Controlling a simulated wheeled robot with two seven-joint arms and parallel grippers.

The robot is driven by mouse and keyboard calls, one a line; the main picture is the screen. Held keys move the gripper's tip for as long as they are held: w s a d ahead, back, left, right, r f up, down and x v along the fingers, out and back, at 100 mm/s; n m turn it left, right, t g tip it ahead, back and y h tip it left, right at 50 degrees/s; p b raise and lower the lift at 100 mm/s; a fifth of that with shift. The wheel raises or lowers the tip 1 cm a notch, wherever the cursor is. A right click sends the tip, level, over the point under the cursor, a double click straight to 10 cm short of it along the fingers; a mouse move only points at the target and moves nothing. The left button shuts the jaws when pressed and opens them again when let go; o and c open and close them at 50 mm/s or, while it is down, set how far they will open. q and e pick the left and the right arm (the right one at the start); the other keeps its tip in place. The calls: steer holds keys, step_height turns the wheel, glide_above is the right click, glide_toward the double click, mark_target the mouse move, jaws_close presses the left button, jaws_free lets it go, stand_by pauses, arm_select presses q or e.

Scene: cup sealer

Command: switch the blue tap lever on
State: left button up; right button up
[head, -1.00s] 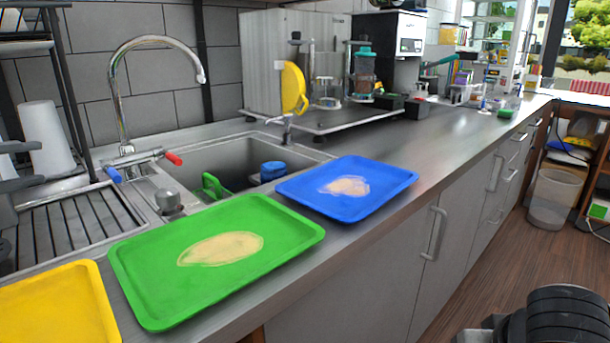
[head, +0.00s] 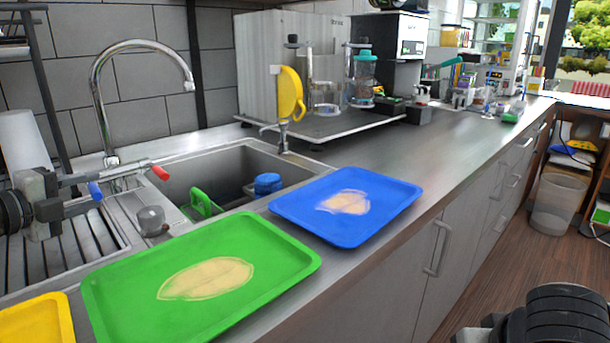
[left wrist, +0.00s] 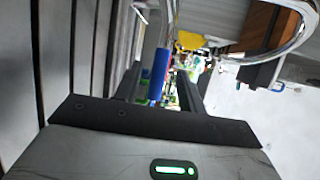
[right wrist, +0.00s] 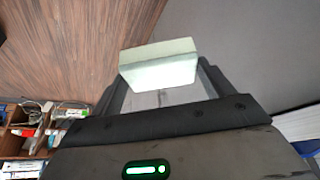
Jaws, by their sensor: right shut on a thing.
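The blue tap lever (head: 95,190) sticks out on the near left of the chrome tap (head: 97,85), at the left end of the sink. A red lever (head: 160,173) is on the tap's other side. My left gripper (head: 86,192) is open, with its two fingers on either side of the blue lever. In the left wrist view, the blue lever (left wrist: 160,75) stands between the fingers, nearer the left one; contact cannot be told. My right gripper (right wrist: 160,88) is shut on a pale greenish-white block (right wrist: 158,65), away from the tap over the floor.
The sink (head: 225,165) holds a green item (head: 203,204) and a blue item (head: 267,184). Green (head: 275,285), blue (head: 385,210) and yellow (head: 40,325) trays lie along the counter front. A ribbed drainer (head: 90,238) lies below my left gripper.

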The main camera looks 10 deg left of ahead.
arm_select(q)
steer(key=shift+w+d+p, duration=0.1)
steer(key=shift+w+p, duration=0.4)
steer(key=shift+p, duration=0.35)
arm_select(e)
step_height(320, 180, up, 3)
steer(key=shift+f, duration=0.2)
arm_select(q)
steer(key=shift+w+f+p, duration=0.1)
steer(key=shift+w+p, duration=0.45)
steer(key=shift+w, duration=0.05)
arm_select(e)
steer(key=shift+r, duration=0.55)
arm_select(q)
steer(key=shift+w+d+f+p, duration=0.15)
steer(key=shift+w+d+p, duration=0.05)
steer(key=shift+w+p, duration=0.3)
arm_select(e)
steer(key=shift+r, duration=0.45)
arm_select(q)
steer(key=shift+w+d+f, duration=0.15)
steer(key=shift+w+f, duration=0.05)
steer(key=shift+w, duration=0.1)
arm_select(e)
steer(key=shift+r, duration=0.1)
arm_select(q)
jaws_close()
